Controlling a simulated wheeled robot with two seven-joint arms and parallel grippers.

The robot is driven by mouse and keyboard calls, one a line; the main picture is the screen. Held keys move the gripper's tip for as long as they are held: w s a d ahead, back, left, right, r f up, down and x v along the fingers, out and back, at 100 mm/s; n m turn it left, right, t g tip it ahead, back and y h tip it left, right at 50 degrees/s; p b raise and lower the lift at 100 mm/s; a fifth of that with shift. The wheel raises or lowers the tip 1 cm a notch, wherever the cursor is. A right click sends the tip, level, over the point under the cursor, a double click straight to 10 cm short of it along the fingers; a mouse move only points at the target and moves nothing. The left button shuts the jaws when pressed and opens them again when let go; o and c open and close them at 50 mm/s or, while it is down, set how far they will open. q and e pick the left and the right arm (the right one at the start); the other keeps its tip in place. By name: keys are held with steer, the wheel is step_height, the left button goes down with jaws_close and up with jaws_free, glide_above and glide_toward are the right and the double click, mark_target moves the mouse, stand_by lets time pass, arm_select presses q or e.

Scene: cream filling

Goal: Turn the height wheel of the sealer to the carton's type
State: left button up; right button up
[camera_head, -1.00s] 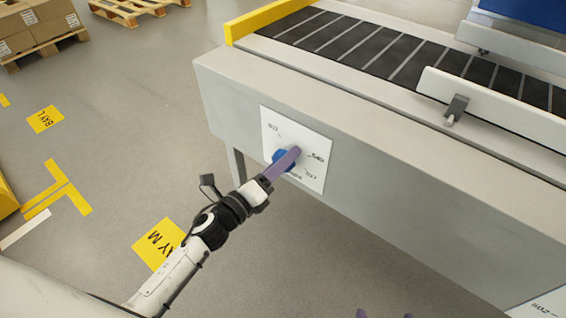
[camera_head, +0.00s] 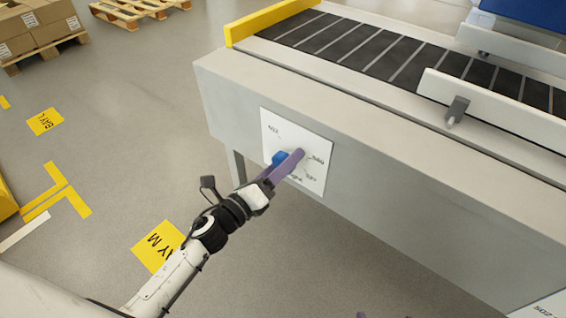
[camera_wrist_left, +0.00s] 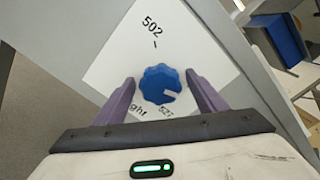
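The height wheel is a blue ribbed knob (camera_head: 278,158) on a white dial plate (camera_head: 314,178) on the sealer's grey side. In the left wrist view the knob (camera_wrist_left: 160,84) bears a white mark pointing right and slightly down. The label 502 is above it and 527 below; another label shows on the plate's right in the head view. My left gripper (camera_head: 294,158) has its purple fingers either side of the knob, with narrow gaps visible in the wrist view (camera_wrist_left: 160,82). My right gripper (camera_head: 383,316) shows only separated fingertips at the bottom edge.
The sealer's conveyor (camera_head: 350,42) runs above the plate, with a yellow end bar (camera_head: 270,20) and a white side guide (camera_head: 490,100). Another white plate (camera_head: 545,306) is at the lower right. Boxes on a pallet (camera_head: 38,30) stand far left.

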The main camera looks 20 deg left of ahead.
arm_select(q)
steer(key=shift+s, duration=0.1)
steer(key=v, duration=1)
stand_by(0.3)
steer(key=s+d+f+n+g+y, duration=0.25)
steer(key=s+f+n, duration=0.35)
steer(key=n, duration=0.7)
steer(key=s+d+f+n+g+y, duration=0.1)
steer(key=s+f+n+g, duration=0.3)
steer(key=s+n, duration=0.65)
step_height(320, 180, up, 8)
steer(key=n+g+p, duration=0.2)
steer(key=n+p, duration=0.2)
steer(key=p, duration=1)
steer(key=shift+d+f, duration=0.15)
steer(key=shift+f, duration=0.05)
arm_select(e)
step_height(320, 180, up, 8)
steer(key=d, duration=0.1)
steer(key=shift+s+r+g+h, duration=0.2)
steer(key=shift+r+g+h, duration=0.1)
steer(key=shift+g, duration=0.1)
